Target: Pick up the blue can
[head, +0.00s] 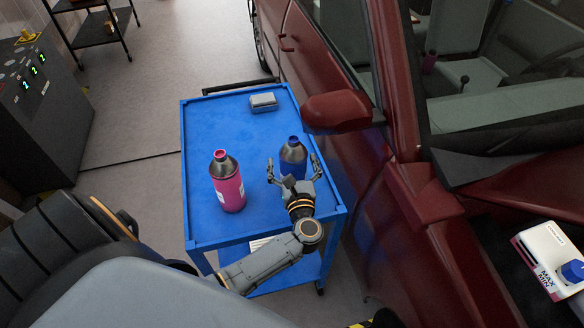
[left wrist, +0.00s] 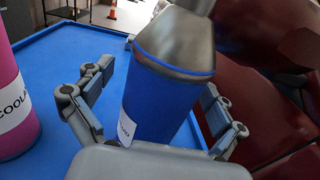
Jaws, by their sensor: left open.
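The blue can (head: 293,157) stands upright on the blue cart top, near its right edge. It has a grey shoulder and a blue cap. My left gripper (head: 294,168) is open just in front of the can, with its fingers spread to either side. In the left wrist view the can (left wrist: 158,105) fills the space between the two open fingers (left wrist: 152,108), with a gap visible on the left side. Whether a finger touches it on the right is hard to tell. A pink can (head: 228,187) stands upright to the left. My right gripper does not show.
The blue cart (head: 215,130) also holds a small grey box (head: 263,102) at its back. A dark red car (head: 400,200) with a mirror (head: 337,111) stands close along the cart's right side. The cart's back left is clear. A dark cabinet (head: 45,110) stands far left.

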